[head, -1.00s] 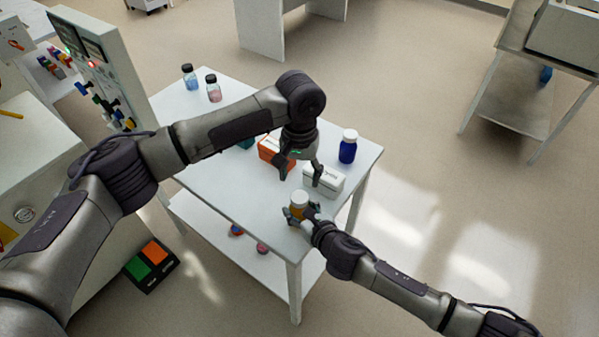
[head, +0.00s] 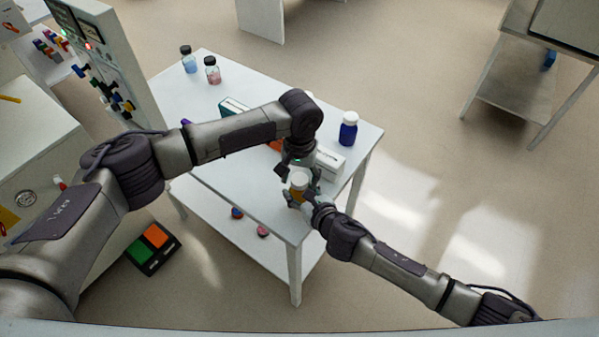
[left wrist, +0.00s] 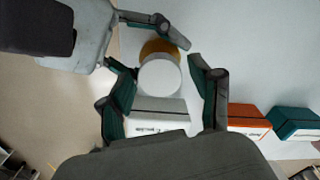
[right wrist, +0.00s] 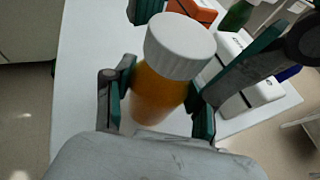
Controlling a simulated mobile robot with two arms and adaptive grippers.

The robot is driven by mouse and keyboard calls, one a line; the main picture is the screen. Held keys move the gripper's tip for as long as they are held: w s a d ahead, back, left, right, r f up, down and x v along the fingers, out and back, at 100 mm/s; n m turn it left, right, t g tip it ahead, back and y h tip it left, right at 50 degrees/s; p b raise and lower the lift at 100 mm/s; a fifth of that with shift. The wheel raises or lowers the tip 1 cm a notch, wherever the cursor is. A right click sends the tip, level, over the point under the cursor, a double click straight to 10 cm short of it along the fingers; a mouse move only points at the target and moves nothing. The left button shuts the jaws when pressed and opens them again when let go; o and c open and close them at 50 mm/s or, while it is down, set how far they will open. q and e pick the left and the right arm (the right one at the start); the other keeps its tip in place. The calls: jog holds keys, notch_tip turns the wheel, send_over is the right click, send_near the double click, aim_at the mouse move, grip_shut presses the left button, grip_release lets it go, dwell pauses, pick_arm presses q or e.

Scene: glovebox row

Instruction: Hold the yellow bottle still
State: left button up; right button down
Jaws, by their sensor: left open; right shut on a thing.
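The yellow bottle (head: 298,187), amber with a white ribbed cap, stands upright near the front corner of the white table. My right gripper (head: 304,198) is shut on its body; in the right wrist view the fingers sit on both sides of the bottle (right wrist: 157,95). My left gripper (head: 300,172) is just above the bottle, open. In the left wrist view the white cap (left wrist: 160,77) lies between the open left fingers (left wrist: 165,88), with a little amber body showing behind it. Whether the left fingers touch the cap cannot be told.
A white box (head: 329,162) stands close behind the bottle, with a blue bottle (head: 348,129) beyond. An orange box (left wrist: 247,120) and a teal box (head: 233,107) are partly hidden by my left arm.

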pick_arm(q)
jog(key=c, duration=1.2)
jog(key=m, duration=0.7)
jog(key=shift+m, duration=0.3)
jog(key=m, duration=0.4)
jog(key=shift+m, duration=0.4)
jog(key=m, duration=0.3)
jog(key=o, duration=1.4)
jog(key=shift+c, duration=0.2)
jog(key=shift+r, duration=0.1)
notch_tip(320, 180, up, 12)
